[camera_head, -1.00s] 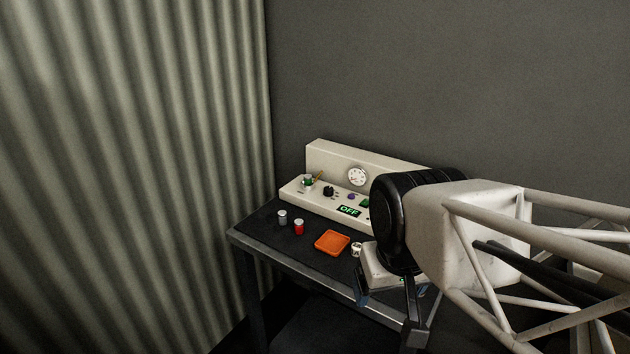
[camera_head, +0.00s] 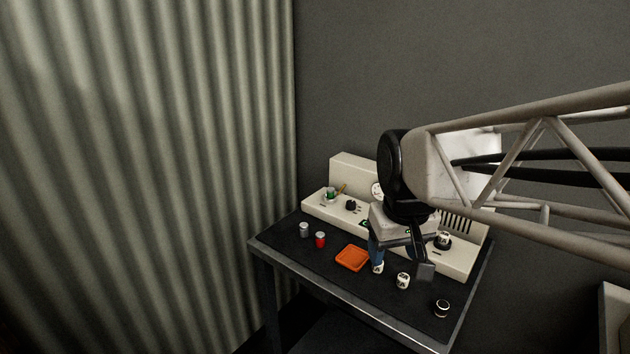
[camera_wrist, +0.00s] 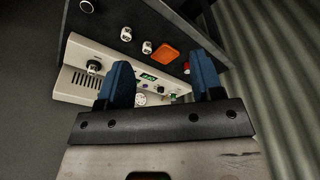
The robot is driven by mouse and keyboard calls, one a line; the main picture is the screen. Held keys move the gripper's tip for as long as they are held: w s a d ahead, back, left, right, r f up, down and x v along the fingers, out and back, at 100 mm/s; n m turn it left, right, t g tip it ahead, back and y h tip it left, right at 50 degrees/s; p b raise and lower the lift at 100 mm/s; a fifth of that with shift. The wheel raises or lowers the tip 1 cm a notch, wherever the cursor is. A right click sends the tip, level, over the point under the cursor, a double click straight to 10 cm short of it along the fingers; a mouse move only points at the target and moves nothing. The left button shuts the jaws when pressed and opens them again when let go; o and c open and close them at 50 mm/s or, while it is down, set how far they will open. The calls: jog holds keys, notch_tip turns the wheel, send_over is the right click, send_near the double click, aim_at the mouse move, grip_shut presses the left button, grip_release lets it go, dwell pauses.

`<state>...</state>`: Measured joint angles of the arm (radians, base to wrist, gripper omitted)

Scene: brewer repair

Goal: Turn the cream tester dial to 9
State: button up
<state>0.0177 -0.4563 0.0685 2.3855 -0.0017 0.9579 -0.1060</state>
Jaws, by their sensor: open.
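A cream console (camera_head: 330,207) stands at the back of the table. A cream, dark-topped dial (camera_head: 443,240) sits on its right part, and it also shows at the left in the wrist view (camera_wrist: 93,67). Its number is too small to read. My gripper (camera_head: 400,258) is open and empty, pointing down in front of the console, to the left of that dial. In the wrist view its blue fingers (camera_wrist: 160,77) are spread wide, with the green display (camera_wrist: 147,77) between them. My gripper hides the middle of the console in the head view.
Several loose cream pieces, such as one (camera_head: 403,280), lie on the dark table (camera_head: 320,265). An orange tray (camera_head: 352,258), a red can (camera_head: 320,240) and a grey can (camera_head: 304,230) are to the left. A black knob (camera_head: 351,205) is on the console. A corrugated wall is at left.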

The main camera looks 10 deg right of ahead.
jog(key=w+r+n, duration=0.1)
jog(key=w, duration=1.1)
jog(key=n+g, duration=0.2)
jog(key=n, duration=0.3)
send_over(351, 202)
jog(key=f, duration=1.2)
jog(key=shift+s+d, duration=0.15)
jog(key=shift+s, duration=0.2)
jog(key=shift+w+f+g, duration=0.25)
jog(key=shift+w+g, duration=0.05)
jog(key=shift+w, duration=0.2)
jog(key=shift+s+f, duration=0.15)
jog(key=shift+f, duration=3.8)
